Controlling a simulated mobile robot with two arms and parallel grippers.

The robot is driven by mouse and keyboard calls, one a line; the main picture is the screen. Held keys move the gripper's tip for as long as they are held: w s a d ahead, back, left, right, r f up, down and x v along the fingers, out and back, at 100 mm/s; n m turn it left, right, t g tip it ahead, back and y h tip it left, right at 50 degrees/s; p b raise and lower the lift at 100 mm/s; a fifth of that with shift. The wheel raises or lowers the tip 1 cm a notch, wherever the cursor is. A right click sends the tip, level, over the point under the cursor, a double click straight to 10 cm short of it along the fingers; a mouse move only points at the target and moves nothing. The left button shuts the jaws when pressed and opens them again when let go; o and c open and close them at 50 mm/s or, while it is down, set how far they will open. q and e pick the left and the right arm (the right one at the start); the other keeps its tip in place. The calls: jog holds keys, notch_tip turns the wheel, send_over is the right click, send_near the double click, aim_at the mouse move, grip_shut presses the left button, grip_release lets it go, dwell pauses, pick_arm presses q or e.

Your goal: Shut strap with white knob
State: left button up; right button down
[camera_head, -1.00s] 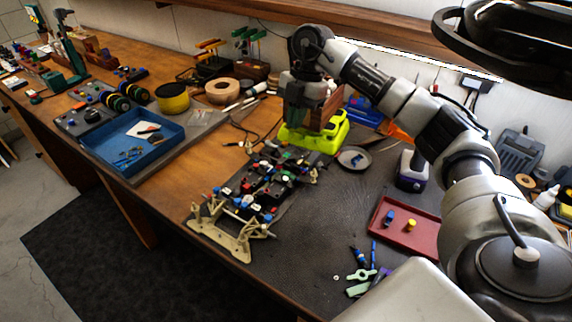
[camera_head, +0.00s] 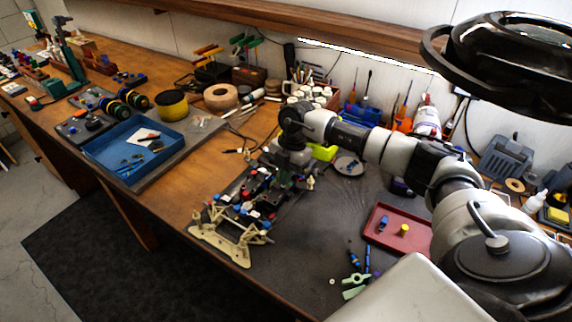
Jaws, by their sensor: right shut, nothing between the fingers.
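The racecar chassis (camera_head: 232,236) lies on the dark mat, with a beige frame at its near end and several small red, blue and white knobs along its top. A small white knob (camera_head: 256,214) seems to show near the beige end. The straps are too small to tell open from closed. My right gripper (camera_head: 287,181) is shut and empty, pointing down over the far part of the chassis. It hides some of that part, and I cannot tell whether it touches anything. My left gripper is not in view.
A red tray (camera_head: 422,244) with a blue and a yellow piece lies right of the chassis. Loose blue and green tools (camera_head: 356,279) lie in front of it. A blue tray (camera_head: 105,157) stands left. A grey dish (camera_head: 348,166) is behind. The mat between chassis and red tray is clear.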

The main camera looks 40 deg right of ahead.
jog(key=shift+f, duration=0.1)
jog(key=shift+w+a+f+b, duration=0.2)
jog(key=shift+w+f+b, duration=0.15)
jog(key=shift+f, duration=0.15)
jog(key=shift+s, duration=0.2)
